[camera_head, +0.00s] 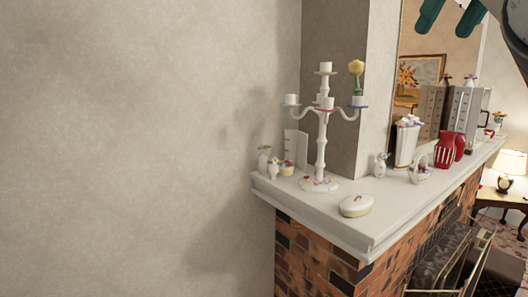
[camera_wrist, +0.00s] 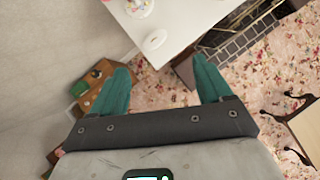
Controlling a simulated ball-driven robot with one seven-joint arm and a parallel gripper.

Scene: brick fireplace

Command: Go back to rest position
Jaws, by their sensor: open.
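My gripper (camera_head: 449,14) shows at the top right corner of the head view, raised above the mantel and partly cut off by the frame. In the wrist view my gripper (camera_wrist: 162,82) has two green fingers spread wide apart with nothing between them. Below them in that view lies the patterned floor (camera_wrist: 165,97).
The white mantel (camera_head: 345,226) carries a white candelabrum (camera_head: 321,140), an oval lidded dish (camera_head: 356,205), a red vase (camera_head: 445,150) and several ornaments. A lamp (camera_head: 511,166) stands on a side table at right. The wall at left is bare.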

